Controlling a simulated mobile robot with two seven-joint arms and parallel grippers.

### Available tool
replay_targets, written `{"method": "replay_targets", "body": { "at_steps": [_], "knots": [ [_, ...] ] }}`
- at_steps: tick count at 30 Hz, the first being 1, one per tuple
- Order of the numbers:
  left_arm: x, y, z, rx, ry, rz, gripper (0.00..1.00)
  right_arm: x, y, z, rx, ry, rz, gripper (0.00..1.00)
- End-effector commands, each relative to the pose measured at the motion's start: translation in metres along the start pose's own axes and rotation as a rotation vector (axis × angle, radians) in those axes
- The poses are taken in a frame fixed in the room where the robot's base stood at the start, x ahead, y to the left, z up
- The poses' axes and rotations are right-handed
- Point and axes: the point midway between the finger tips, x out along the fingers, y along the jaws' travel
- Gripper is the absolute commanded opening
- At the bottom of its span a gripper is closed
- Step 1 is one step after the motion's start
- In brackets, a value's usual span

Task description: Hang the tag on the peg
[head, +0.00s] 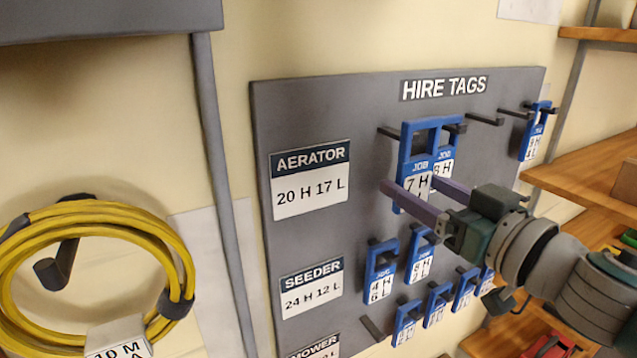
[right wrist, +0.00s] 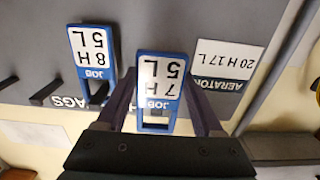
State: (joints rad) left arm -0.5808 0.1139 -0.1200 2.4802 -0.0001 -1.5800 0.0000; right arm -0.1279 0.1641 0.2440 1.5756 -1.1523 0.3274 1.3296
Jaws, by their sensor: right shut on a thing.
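The tag (head: 404,165) is a blue frame with a white "7 H 5 L" label and an open window at its top. My right gripper (head: 412,186) is shut on it in front of the aerator row, with one finger at each side. It also shows upside down between the fingers in the right wrist view (right wrist: 161,80). The leftmost aerator peg (head: 389,132) is beside the tag's upper left edge in the head view. Its outer end is hidden, so I cannot tell whether it passes through the window. My left gripper is not in view.
A second blue tag, "8 H 5 L" (right wrist: 91,52), hangs close beside the held one. A bare peg (head: 485,119) and another tag (head: 535,130) are farther right on the grey board (head: 370,100). Seeder tags (head: 381,270) hang below. Wooden shelves (head: 580,170) stand at the right.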

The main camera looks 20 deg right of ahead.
Motion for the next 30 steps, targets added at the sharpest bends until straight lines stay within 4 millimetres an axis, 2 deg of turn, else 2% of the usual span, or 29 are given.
{"method": "replay_targets", "body": {
  "at_steps": [12,21,30],
  "knots": [
    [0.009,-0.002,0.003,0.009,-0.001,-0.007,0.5,0.028,0.0,0.002,-0.001,0.002,0.0,0.24],
    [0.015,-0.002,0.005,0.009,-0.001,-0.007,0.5,0.035,0.0,0.012,-0.001,0.0,0.0,0.24],
    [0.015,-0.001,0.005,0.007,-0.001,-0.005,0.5,0.035,0.0,0.013,-0.001,0.001,0.0,0.24]
  ]
}}
